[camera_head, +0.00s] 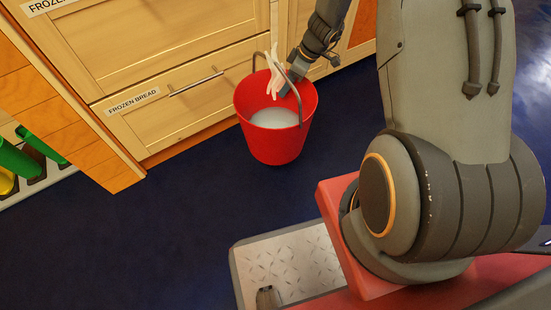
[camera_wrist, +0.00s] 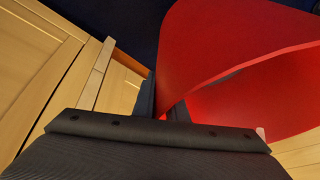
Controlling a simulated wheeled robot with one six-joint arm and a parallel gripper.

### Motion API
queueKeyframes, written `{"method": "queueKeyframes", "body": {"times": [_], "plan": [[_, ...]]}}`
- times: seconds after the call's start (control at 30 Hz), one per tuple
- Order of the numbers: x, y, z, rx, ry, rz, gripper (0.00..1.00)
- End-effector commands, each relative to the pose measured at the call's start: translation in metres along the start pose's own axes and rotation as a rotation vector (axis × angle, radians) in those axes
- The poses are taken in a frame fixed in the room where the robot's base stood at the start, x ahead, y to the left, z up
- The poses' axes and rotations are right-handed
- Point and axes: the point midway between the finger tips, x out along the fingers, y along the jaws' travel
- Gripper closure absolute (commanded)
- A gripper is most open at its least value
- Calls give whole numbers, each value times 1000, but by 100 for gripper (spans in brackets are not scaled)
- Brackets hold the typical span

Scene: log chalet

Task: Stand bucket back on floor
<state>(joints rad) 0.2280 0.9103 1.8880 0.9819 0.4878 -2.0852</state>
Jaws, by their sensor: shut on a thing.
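A red bucket (camera_head: 273,146) with a grey handle (camera_head: 291,92) is upright in front of the wooden drawers in the head view. Pale contents show inside it. I cannot tell whether its base touches the floor. My gripper (camera_head: 287,88) reaches down to the bucket's back right rim. In the wrist view my gripper (camera_wrist: 165,102) has one dark finger on each side of the red bucket wall (camera_wrist: 215,45) and is shut on it. The fingertips are partly hidden in the head view.
Wooden drawers (camera_head: 205,95), one labelled "FROZEN BREAD", stand close behind the bucket. Something white (camera_head: 274,75) hangs above the bucket opening. Green and yellow items (camera_head: 18,160) sit in a rack at the left. The dark blue floor (camera_head: 170,230) is clear in front of the bucket.

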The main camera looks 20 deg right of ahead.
Motion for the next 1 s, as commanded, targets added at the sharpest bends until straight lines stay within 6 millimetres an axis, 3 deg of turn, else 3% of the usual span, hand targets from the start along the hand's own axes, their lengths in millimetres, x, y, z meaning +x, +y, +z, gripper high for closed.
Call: {"method": "queueKeyframes", "body": {"times": [0.17, 0.53, 1.0], "plan": [[10, 3, 1, -5, 4, -4, 100], [53, 8, 20, -5, 4, -4, 100], [78, 10, 30, -5, 4, -5, 100]]}}
